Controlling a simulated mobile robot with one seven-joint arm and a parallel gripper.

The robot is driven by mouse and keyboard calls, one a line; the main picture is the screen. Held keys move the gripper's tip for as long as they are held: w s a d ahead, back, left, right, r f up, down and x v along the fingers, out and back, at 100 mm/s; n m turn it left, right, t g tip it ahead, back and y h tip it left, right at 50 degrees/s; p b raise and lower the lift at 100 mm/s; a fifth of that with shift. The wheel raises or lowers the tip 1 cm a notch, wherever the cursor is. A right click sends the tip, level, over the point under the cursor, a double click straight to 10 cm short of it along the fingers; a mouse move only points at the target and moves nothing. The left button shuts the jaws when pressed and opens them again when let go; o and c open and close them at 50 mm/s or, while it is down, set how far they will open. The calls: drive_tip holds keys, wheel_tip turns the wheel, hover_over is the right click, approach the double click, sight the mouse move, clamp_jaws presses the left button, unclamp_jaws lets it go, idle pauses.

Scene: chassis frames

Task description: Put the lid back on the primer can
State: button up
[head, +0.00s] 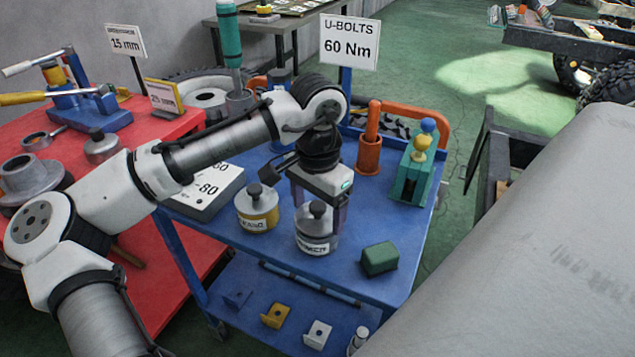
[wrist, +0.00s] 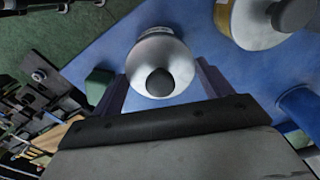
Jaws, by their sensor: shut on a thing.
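A silver can with a white label (head: 316,246) stands on the blue cart top; its small lettering is hard to read, so I cannot be sure it is the primer can. A round silver lid with a dark knob (head: 317,211) is at its top. My gripper (head: 318,208) points down over this can, with its purple fingers on either side, shut on the lid. In the wrist view the pale lid (wrist: 148,82) lies between the two fingers (wrist: 163,88). I cannot tell whether the lid is fully seated.
A second knobbed can with a yellow label (head: 258,222) stands close on the left. A green block (head: 380,259) lies at the front right. A teal stand (head: 411,177), an orange cup (head: 369,155) and a sign (head: 349,43) are behind.

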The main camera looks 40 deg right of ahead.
idle(0.4)
drive_tip(key=o, duration=1)
drive_tip(key=shift+r+p, duration=3.5)
drive_tip(key=shift+p, duration=0.25)
drive_tip(key=shift+c, duration=0.3)
clamp_jaws()
